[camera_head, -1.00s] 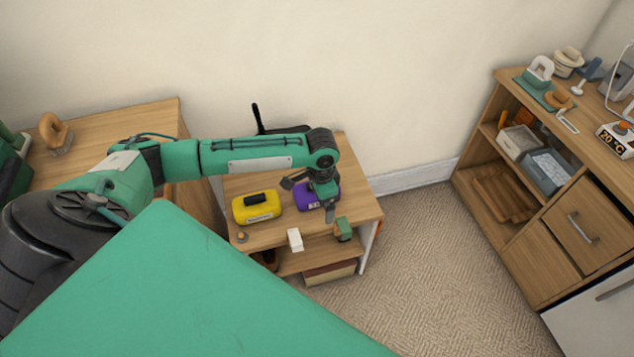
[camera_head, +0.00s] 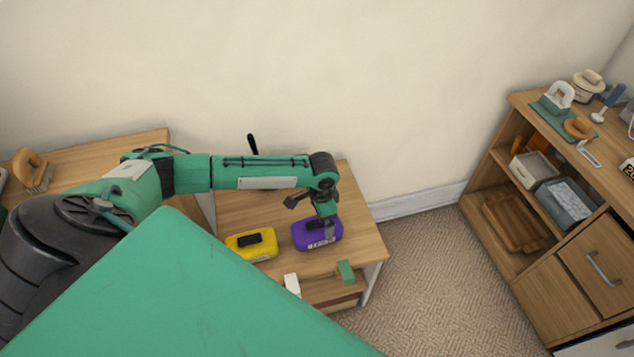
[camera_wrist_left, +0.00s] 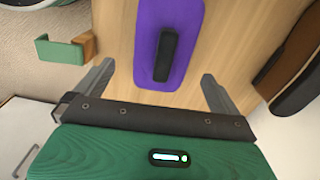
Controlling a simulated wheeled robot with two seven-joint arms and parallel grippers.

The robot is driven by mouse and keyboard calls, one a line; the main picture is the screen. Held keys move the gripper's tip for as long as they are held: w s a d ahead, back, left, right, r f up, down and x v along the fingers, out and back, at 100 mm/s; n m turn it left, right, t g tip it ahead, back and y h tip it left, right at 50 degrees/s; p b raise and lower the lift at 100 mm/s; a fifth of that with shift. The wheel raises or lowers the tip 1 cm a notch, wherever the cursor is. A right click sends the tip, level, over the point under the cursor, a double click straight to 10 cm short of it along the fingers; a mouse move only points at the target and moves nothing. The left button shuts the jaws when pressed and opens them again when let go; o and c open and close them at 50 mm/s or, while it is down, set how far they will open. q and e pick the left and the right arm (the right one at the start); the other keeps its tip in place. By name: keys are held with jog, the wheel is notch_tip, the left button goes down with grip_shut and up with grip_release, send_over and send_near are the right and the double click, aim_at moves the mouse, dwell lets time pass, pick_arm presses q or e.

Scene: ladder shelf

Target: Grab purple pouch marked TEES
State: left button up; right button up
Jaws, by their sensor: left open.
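The purple pouch (camera_head: 318,234) lies on the top of the small wooden shelf, with a black handle on it and a pale label too small to read. My left gripper (camera_head: 322,222) is above the pouch, pointing down and covering part of it. In the left wrist view the pouch (camera_wrist_left: 176,70) and its black handle lie beyond the open, empty fingers of the left gripper (camera_wrist_left: 155,88). The fingertips sit to either side of the pouch's near end. Whether they touch anything cannot be told. My right gripper is not seen.
A yellow pouch (camera_head: 251,245) with a black handle lies left of the purple one. A green block-like item (camera_head: 346,271) and a white one (camera_head: 292,284) are at the shelf's front edge. A wooden cabinet (camera_head: 560,284) stands at the right, with carpet between.

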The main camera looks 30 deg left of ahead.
aim_at(317, 228)
pick_arm(q)
notch_tip(317, 228, down, 2)
jog(key=shift+w, duration=0.1)
jog(key=shift+s+a+f, duration=0.15)
jog(key=shift+f, duration=0.75)
jog(key=shift+s+a+f, duration=0.2)
jog(key=shift+f, duration=0.65)
jog(key=shift+s+a+f, duration=0.15)
jog(key=shift+f, duration=0.75)
jog(key=shift+c, duration=0.4)
jog(key=c, duration=1.1)
